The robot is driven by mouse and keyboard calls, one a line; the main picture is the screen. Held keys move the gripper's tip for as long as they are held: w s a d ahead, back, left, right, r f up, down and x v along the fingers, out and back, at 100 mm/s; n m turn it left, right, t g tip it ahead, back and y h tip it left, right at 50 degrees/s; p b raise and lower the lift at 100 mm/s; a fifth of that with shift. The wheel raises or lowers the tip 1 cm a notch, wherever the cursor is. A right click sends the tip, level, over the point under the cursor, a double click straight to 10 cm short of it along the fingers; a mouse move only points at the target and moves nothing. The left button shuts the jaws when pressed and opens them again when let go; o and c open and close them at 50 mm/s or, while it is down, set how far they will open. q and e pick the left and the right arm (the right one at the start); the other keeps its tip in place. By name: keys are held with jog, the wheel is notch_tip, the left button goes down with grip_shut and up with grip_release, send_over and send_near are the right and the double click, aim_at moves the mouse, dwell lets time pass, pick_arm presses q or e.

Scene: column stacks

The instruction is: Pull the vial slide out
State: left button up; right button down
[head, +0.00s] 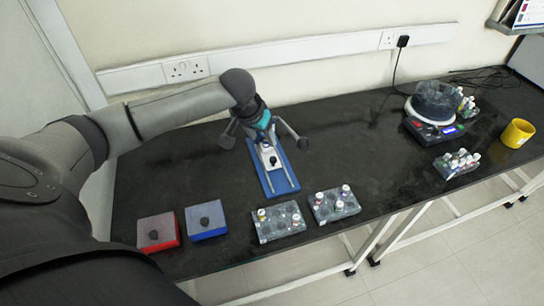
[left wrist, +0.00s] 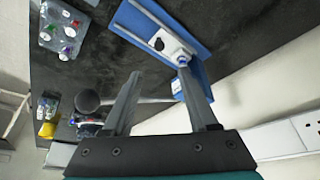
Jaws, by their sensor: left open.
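The vial slide is a white block (head: 267,155) with a dark knob (head: 273,161) on a blue base (head: 283,182), lying on the black bench near its middle. In the left wrist view the white block (left wrist: 176,50), its dark knob and the blue base (left wrist: 133,20) show at the top. My left gripper (head: 265,141) is above the far end of the base, its fingers wide apart. In the left wrist view the gripper (left wrist: 160,75) has nothing between its fingers, and one finger overlaps part of the blue base. Contact cannot be told. My right gripper is not in view.
Two vial racks (head: 280,222) (head: 334,205) stand close in front of the slide. A red box (head: 158,232) and a blue box (head: 206,220) sit front left. A device with a dark bowl (head: 436,100), another rack (head: 457,164) and a yellow mug (head: 517,133) stand right. The bench between is clear.

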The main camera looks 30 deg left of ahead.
aim_at(273, 159)
pick_arm(q)
jog(key=b+x, duration=0.4)
jog(key=x, duration=1.1)
jog(key=shift+s+d, duration=0.1)
jog(key=shift+s, duration=0.05)
grip_shut()
dwell(1.0)
